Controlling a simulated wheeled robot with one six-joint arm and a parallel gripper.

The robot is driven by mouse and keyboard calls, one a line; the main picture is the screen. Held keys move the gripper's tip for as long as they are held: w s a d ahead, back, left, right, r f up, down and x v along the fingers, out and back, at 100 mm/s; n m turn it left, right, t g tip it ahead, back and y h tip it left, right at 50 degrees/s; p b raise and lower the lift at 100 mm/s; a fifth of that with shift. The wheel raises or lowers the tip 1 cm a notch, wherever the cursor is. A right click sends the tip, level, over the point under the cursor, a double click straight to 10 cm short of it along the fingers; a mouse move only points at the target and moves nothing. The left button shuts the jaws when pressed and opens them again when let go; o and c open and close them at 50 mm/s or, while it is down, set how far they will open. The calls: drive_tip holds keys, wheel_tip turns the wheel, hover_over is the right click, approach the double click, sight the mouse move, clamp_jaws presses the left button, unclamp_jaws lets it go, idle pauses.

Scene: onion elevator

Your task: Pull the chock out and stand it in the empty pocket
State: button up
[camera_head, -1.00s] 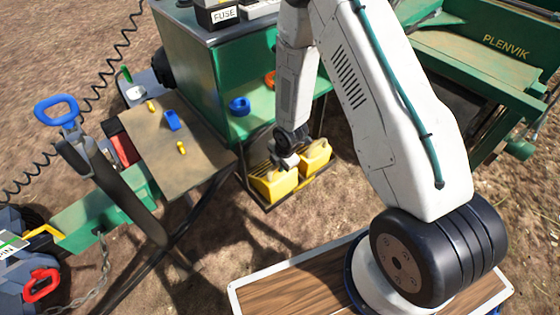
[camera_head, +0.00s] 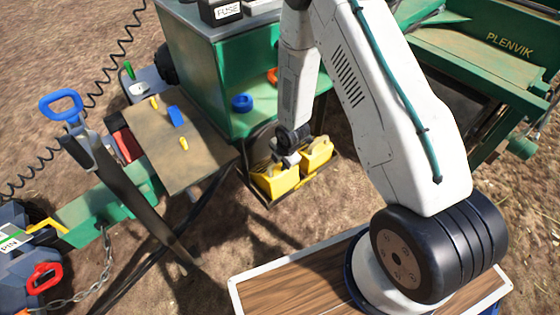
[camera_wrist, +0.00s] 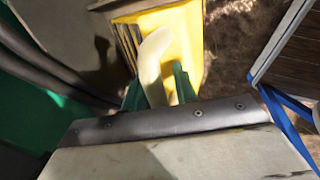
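Two yellow chocks stand side by side low in a dark frame under the green machine in the head view, a left one (camera_head: 275,181) and a right one (camera_head: 317,153). My gripper (camera_head: 288,160) reaches down to them from above, and the arm partly hides them. In the wrist view, a yellow chock (camera_wrist: 187,35) with a pale curved handle (camera_wrist: 154,58) lies ahead. The green fingers of my gripper (camera_wrist: 158,90) stand on both sides of the handle. I cannot tell whether they press on it. I cannot make out an empty pocket.
The green machine (camera_head: 205,80) with an open shelf rises behind the frame. A tan panel (camera_head: 180,145) with small blue and yellow parts is to its left. A blue-handled lever (camera_head: 61,104) stands at far left. Bare ground lies below the frame.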

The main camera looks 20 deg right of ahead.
drive_tip(key=shift+s+d+f, duration=0.15)
drive_tip(key=shift+s+f, duration=0.25)
drive_tip(key=shift+s, duration=0.35)
wheel_tip(320, 180, up, 8)
drive_tip(key=shift+s+d+r, duration=0.15)
drive_tip(key=shift+s, duration=0.1)
drive_tip(key=s+d+m+g+h, duration=0.1)
drive_tip(key=s+d+m+g, duration=0.1)
drive_tip(key=s+m, duration=0.25)
drive_tip(key=s+r+m, duration=0.5)
drive_tip(key=s+r, duration=0.3)
drive_tip(key=r, duration=0.5)
drive_tip(key=s+r+m, duration=0.6)
drive_tip(key=s+r, duration=0.2)
drive_tip(key=r, duration=0.6)
drive_tip(key=s+r+m, duration=0.6)
drive_tip(key=s+r, duration=0.2)
drive_tip(key=r, duration=0.6)
drive_tip(key=shift+r+t, duration=0.2)
drive_tip(key=shift+t, duration=0.1)
